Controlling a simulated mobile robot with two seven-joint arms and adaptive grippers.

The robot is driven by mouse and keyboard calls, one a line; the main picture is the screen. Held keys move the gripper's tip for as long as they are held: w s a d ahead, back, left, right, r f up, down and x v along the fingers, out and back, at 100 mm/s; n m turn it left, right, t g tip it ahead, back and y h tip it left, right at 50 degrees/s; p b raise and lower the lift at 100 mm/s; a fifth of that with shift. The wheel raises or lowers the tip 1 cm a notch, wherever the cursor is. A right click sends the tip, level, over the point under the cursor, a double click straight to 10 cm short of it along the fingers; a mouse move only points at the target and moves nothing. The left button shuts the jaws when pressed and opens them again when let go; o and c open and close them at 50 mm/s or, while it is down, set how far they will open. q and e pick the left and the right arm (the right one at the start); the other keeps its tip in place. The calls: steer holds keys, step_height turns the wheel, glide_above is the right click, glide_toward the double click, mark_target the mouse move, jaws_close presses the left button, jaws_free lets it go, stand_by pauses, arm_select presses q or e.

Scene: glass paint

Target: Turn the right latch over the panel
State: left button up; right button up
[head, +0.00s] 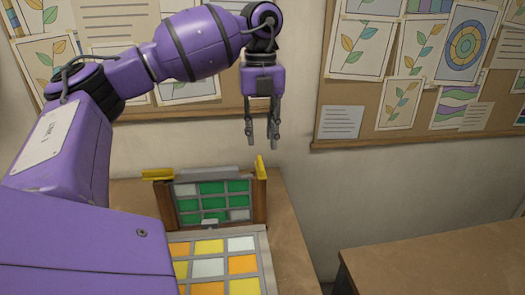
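A panel of green and white panes (213,188) in a grey grid stands upright between two brown wooden posts on the table. The right latch (261,168) is a yellow bar on top of the right post. It points roughly front to back and does not visibly cross the panel's face. The left latch (157,174) is a yellow bar lying sideways on the left post, its right end near the panel's upper left corner. My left gripper (261,146) hangs above and behind the right latch in the picture, fingers down, apart and empty. My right gripper is out of view.
A second panel of yellow, orange and white panes (262,247) lies in front of the stand, partly hidden by my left arm. The wooden table (290,262) is bare to the right. Another table (440,262) stands beyond a gap. Pinboards (345,142) hang on the wall behind.

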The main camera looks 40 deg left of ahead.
mark_target(261, 165)
arm_select(q)
steer(key=shift+s+d+f+p, duration=0.1)
steer(key=shift+f+p, duration=0.1)
steer(key=shift+f, duration=1.7)
steer(key=shift+s+f+p, duration=0.1)
steer(key=shift+f+p, duration=0.05)
steer(key=shift+f, duration=1.7)
jaws_close()
